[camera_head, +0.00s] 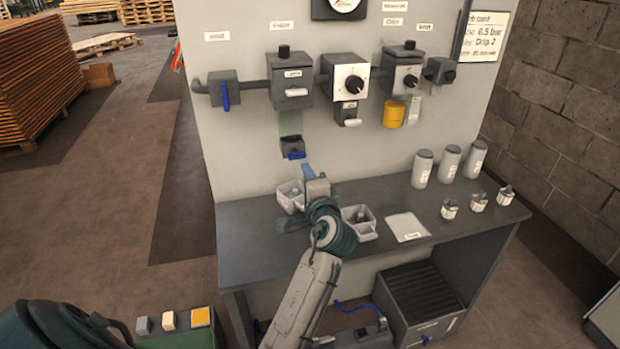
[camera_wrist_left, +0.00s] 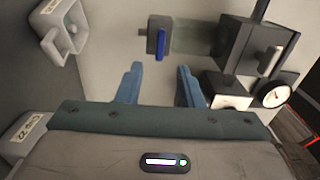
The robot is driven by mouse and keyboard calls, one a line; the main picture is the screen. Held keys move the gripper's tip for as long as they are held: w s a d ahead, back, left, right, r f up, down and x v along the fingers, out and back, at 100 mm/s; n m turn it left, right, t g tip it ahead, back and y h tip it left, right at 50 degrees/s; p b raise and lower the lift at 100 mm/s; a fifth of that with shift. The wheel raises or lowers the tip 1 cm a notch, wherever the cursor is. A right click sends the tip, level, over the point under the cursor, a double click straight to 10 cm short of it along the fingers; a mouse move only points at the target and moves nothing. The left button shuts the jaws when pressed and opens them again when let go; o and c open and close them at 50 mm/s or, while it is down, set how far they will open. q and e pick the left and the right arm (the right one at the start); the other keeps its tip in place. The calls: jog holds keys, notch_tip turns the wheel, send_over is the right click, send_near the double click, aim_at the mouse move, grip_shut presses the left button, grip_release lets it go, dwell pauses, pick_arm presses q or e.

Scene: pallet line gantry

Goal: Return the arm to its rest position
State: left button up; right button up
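My left arm reaches up from the bottom of the head view over the workbench (camera_head: 260,235). Its gripper (camera_head: 309,172) is by the bench's back edge, near the wall panel, just below and right of a small dark block with a blue lever (camera_head: 292,148). In the left wrist view the two blue fingers (camera_wrist_left: 158,82) stand apart with nothing between them. The blue-lever block (camera_wrist_left: 158,38) shows beyond the fingertips, apart from them. My right gripper is not in view.
Pale bins (camera_head: 360,222) stand on the bench beside my arm. A white card (camera_head: 407,227), grey cylinders (camera_head: 422,168) and small fittings (camera_head: 449,208) are to the right. Valves and a regulator (camera_head: 345,80) jut from the panel (camera_head: 240,130). Open floor (camera_head: 100,200) is at left.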

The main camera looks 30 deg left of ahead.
pick_arm(q)
jog(key=s+d+f+n+g+h, duration=0.1)
jog(key=s+f+n+g+h, duration=0.3)
jog(key=s+f, duration=1)
jog(key=s+d+f+n+g+h, duration=0.1)
jog(key=s+d+f+h, duration=0.2)
jog(key=s, duration=0.4)
jog(key=s+d+f+n+g+h, duration=0.1)
jog(key=s+d+f+g+h, duration=0.15)
jog(key=s, duration=0.45)
jog(key=s+d+f+n+g+h, duration=0.1)
jog(key=s+d+f+h, duration=0.25)
jog(key=s, duration=0.25)
jog(key=s+a+f+g, duration=0.1)
jog(key=a+f, duration=0.1)
jog(key=f, duration=1.4)
jog(key=s+a+f+g, duration=0.1)
jog(key=a+f, duration=0.1)
jog(key=f, duration=1.4)
jog(key=s+f+n, duration=0.1)
jog(key=s+f, duration=1.6)
jog(key=shift+a+f+y, duration=0.25)
jog(key=shift+a+y, duration=0.05)
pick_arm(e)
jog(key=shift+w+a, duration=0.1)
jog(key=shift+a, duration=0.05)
